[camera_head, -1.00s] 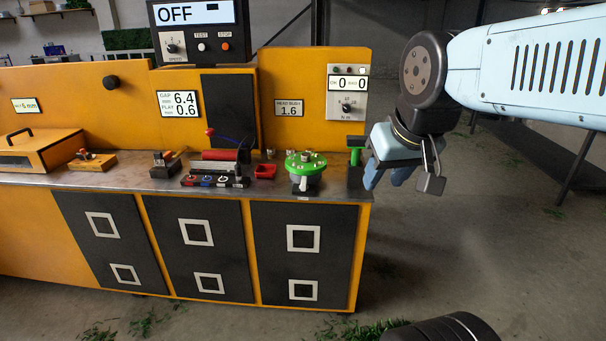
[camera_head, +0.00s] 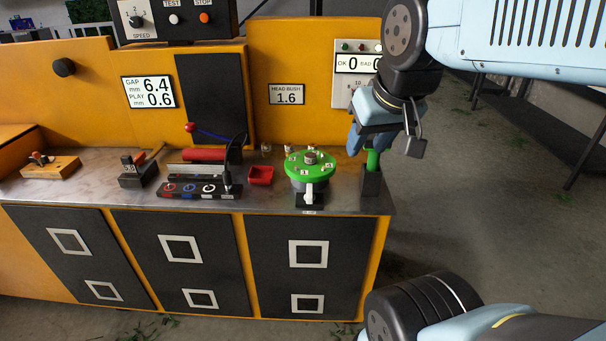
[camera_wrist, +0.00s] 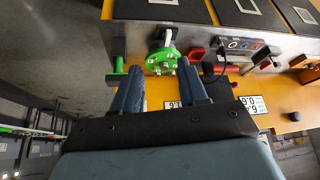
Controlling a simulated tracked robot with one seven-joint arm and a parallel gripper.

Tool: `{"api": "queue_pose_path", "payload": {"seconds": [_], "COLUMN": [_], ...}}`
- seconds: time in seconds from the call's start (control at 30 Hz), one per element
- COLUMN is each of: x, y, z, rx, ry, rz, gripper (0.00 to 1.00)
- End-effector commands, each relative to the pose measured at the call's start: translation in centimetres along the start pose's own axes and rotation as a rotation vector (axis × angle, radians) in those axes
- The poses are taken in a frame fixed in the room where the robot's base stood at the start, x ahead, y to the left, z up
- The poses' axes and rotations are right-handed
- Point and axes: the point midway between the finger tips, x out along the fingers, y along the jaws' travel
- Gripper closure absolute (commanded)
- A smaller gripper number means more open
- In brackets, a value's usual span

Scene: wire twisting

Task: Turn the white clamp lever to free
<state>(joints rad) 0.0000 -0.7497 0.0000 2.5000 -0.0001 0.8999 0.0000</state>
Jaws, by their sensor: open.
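The white clamp lever (camera_head: 309,193) stands at the front of the round green dial head (camera_head: 310,165), near the front edge of the steel bench top. It points up in the head view and also shows in the wrist view (camera_wrist: 168,36), beyond the green head. My gripper (camera_head: 368,142) is to the right of the head and above the bench, over a green-handled tool in a dark block. In the wrist view my gripper (camera_wrist: 160,72) has its two blue fingers apart and empty, with the green head showing between and beyond their tips.
The green-handled tool (camera_head: 373,160) stands right of the head at the bench's end. A red tray (camera_head: 261,175) and a dark rack (camera_head: 200,188) with coloured rings lie to the left. An orange panel (camera_head: 290,60) rises behind. The floor right of the bench is open.

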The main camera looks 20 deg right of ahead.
Motion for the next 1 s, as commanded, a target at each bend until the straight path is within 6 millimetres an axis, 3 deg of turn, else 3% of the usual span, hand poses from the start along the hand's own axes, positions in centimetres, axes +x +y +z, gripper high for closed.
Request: {"api": "queue_pose_path", "payload": {"seconds": [0.33,0.4,0.53,0.77,1.0], "x": [0.0,0.0,0.2,2.5,6.5], "y": [0.0,0.0,0.0,-0.4,-0.3], "z": [0.0,0.0,-0.6,-4.0,-8.4], "rx": [0.0,0.0,0.007,0.047,0.105], "ry": [0.0,0.0,-0.011,-0.082,-0.171], "rz": [0.0,0.0,0.0,0.004,0.013], "gripper": [0.57,0.52,0.52,0.52,0.52]}}
